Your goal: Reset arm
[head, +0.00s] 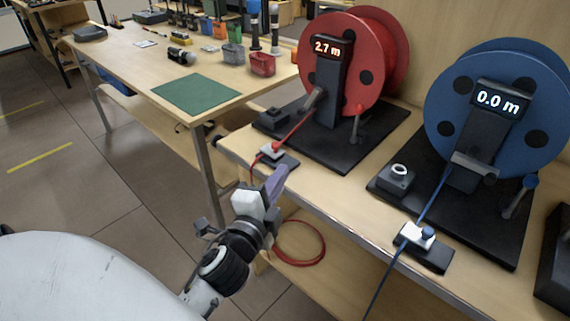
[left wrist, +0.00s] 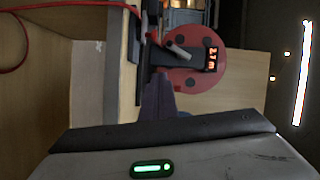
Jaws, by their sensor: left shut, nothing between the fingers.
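My left gripper (head: 278,178) is in front of the bench edge, just below the red cable's clamp block (head: 272,151) in the head view. Its purple fingers are shut and hold nothing. They also show in the left wrist view (left wrist: 158,98), pointing toward the red reel (left wrist: 195,70). In the head view the red reel (head: 378,75) stands on a black base and its display reads 2.7 m. A red cable (head: 293,131) runs from it through the block and down past the bench edge. My right gripper is not in view.
A blue reel (head: 458,122) reading 0.0 m stands at right, its blue cable (head: 385,272) hanging over the edge. A red cable coil (head: 322,247) lies on the lower shelf. A table (head: 135,65) with a green mat (head: 196,93) and bins stands behind. The floor at left is clear.

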